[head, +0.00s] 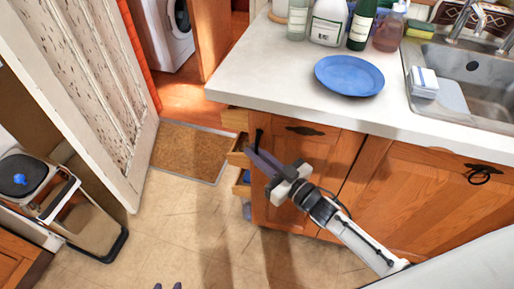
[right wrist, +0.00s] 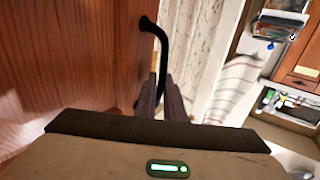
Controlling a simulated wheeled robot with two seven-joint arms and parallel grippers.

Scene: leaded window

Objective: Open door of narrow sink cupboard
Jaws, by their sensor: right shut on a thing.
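The narrow wooden sink cupboard door (head: 333,157) is below the left end of the worktop. It looks flush with the cupboard front, though my arm hides part of it. A black bar handle (head: 258,137) stands near its left edge; the curved handle also shows in the right wrist view (right wrist: 162,48). My right gripper (head: 256,157) is shut on this handle, its fingers around the lower part (right wrist: 163,95). My left gripper (head: 167,286) shows only two dark fingertips at the bottom edge, apart, with nothing between them.
A wider cupboard door (head: 430,200) with a ring pull is at right. Small drawers (head: 238,157) stick out at the cupboard's left end. A white panelled door (head: 90,90) and a step stool (head: 60,205) stand left.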

